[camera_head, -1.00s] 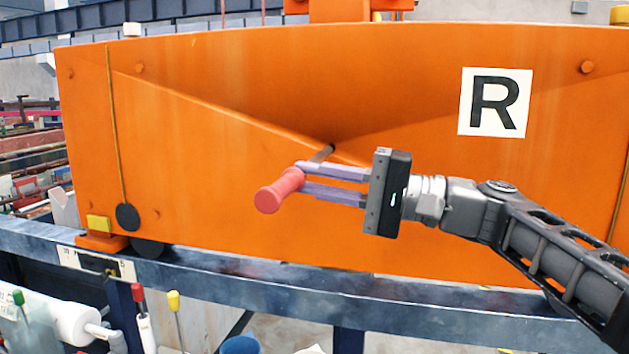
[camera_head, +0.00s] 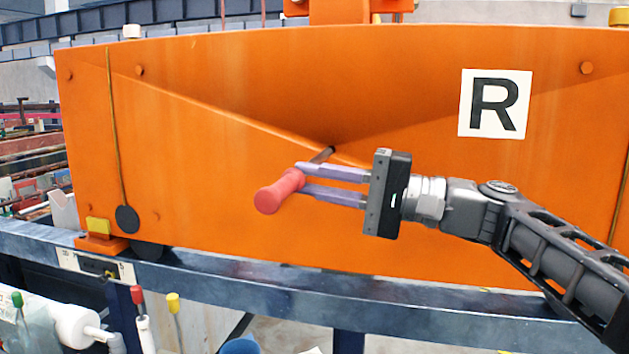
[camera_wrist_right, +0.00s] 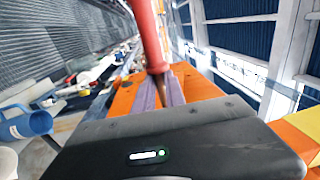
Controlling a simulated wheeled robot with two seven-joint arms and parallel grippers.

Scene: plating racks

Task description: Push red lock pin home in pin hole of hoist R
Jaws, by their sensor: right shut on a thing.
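The red lock pin has a red handle (camera_head: 279,191) and a thin metal shank (camera_head: 322,155). The shank's far end meets the orange face of hoist R (camera_head: 220,180) at a dark spot, the pin hole (camera_head: 331,149). Part of the shank still shows between handle and face. My left gripper is not in view.
A white plate with a black R (camera_head: 495,103) is on the hoist's right side. A dark blue rail (camera_head: 250,280) runs below the hoist. Red (camera_head: 137,294) and yellow (camera_head: 173,302) capped handles stand at the lower left. A blue container (camera_wrist_right: 28,124) shows at left in the right wrist view.

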